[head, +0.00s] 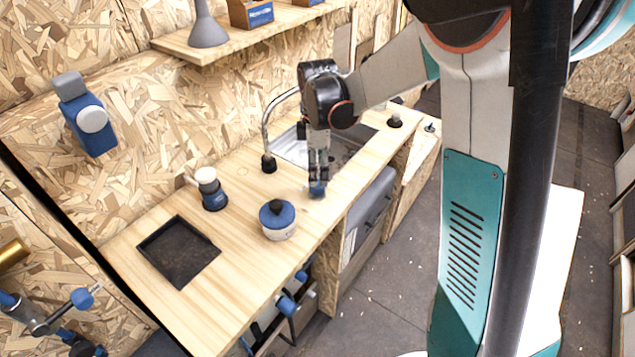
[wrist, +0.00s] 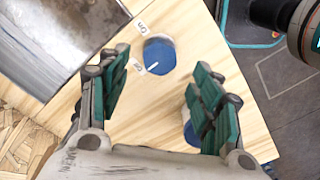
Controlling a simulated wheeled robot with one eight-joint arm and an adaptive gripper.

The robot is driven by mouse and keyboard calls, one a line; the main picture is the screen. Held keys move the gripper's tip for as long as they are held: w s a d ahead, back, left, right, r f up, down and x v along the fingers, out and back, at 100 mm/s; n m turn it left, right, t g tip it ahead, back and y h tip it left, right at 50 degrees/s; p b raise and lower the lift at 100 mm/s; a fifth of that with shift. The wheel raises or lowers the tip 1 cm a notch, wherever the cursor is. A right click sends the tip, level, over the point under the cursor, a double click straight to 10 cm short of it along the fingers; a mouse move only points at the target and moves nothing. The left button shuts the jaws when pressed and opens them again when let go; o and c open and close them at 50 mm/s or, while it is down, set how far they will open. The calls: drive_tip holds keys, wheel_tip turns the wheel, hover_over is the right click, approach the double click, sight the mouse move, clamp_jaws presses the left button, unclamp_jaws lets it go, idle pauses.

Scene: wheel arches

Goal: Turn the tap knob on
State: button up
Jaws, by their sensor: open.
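The tap knob (head: 316,188) is a small blue round knob on the wooden counter. In the wrist view the tap knob (wrist: 160,54) has a white pointer line on its lower left part, directed at the lower of two small white labels (wrist: 138,68); their lettering is hard to read. My gripper (head: 318,172) points down just above the knob. In the wrist view my gripper (wrist: 157,76) is open, its fingers apart with nothing between them, and the knob lies ahead of the gap. Contact cannot be told.
The curved metal tap (head: 266,130) and sink (head: 292,150) are behind the gripper. A blue-lidded pot (head: 277,222) stands left of the knob, with a blue-and-white cup-like item (head: 211,190) and a black tray (head: 177,252) further left. The counter's front edge is close to the knob.

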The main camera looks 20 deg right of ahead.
sight(318, 183)
drive_tip(key=shift+f+b, duration=0.55)
drive_tip(key=shift+f, duration=1.75)
drive_tip(key=c, duration=1.1)
